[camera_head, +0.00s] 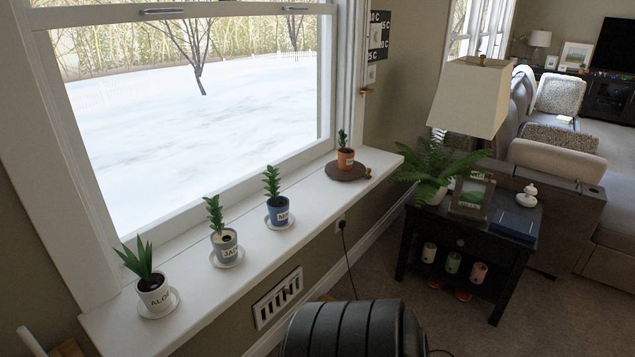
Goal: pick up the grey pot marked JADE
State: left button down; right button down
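The grey pot (225,247) stands upright on the white window sill, on a small white saucer (237,262). Its label reads "JA", with the rest turned out of sight. A leafy green plant (214,213) grows from it. A white pot marked ALO (155,294) stands nearer on the sill, to its left. A blue pot (278,214) with a partly readable label stands farther along, to its right. Neither of my grippers shows in the head view, and nothing touches the grey pot.
The sill (199,300) has bare stretches between the pots. A dark ribbed object (353,332) stands below. A black side table (464,238) with a lamp (469,97) is at right.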

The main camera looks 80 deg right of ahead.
aim_at(224, 243)
jog(key=z, duration=1.8)
